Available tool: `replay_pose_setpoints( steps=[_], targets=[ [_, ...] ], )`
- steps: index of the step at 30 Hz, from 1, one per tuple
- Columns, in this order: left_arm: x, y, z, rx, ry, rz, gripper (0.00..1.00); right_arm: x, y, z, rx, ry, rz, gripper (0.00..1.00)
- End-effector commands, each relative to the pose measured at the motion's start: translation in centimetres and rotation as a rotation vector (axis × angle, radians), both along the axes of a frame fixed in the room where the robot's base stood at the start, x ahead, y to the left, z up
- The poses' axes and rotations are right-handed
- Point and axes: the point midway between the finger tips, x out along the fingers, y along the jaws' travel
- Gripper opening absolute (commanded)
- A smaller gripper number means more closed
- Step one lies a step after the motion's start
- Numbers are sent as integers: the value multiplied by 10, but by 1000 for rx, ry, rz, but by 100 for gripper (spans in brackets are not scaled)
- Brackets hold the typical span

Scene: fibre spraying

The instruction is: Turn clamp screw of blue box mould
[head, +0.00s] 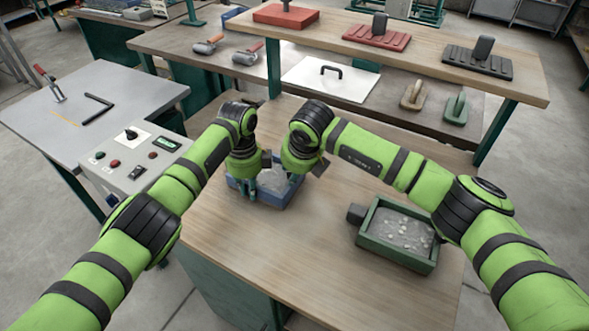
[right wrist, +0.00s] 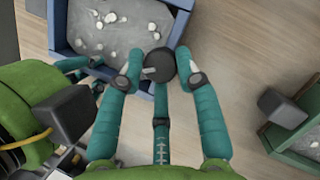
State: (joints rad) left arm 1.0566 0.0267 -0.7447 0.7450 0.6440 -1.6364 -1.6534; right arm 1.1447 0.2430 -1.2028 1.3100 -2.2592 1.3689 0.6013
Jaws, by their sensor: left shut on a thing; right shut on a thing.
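The blue box mould (head: 284,199) stands on the wooden table, holding grey mix with pale lumps; its rim also shows in the right wrist view (right wrist: 57,25). Its clamp screw has a dark round knob (right wrist: 159,66) at a lower corner of the box in that view. My right gripper (right wrist: 158,68) is shut on this knob, one teal finger on each side. In the head view my right gripper (head: 292,177) hides the knob. My left gripper (head: 250,186) is shut on the near left wall of the blue box; its fingers (right wrist: 78,66) partly show in the right wrist view.
A green box mould (head: 398,258) with a dark knob and grey mix stands to the right. A control panel (head: 130,155) is at the left. The front tabletop is clear.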

Motion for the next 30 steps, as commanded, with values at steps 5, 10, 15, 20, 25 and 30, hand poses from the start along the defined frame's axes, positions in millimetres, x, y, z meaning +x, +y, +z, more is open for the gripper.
replay_pose_setpoints(
  steps=[5,10,15,20,25,30],
  targets=[
    [-2,-3,0,-7,6,-9,0,2,2,2,3,-9,-167,2],
    [-2,-3,0,-5,7,-9,0,2,3,3,2,-8,-330,2],
    [-2,-3,-1,-5,8,-8,0,2,3,2,2,-7,-487,2],
    [-2,-2,-1,-4,7,-7,0,2,3,2,2,-7,-620,2],
    [-2,-1,-1,-3,7,-6,0,2,3,2,0,-7,-730,2],
    [-2,-1,-1,-1,8,-5,0,2,2,1,-1,-6,-806,2]
  ],
)
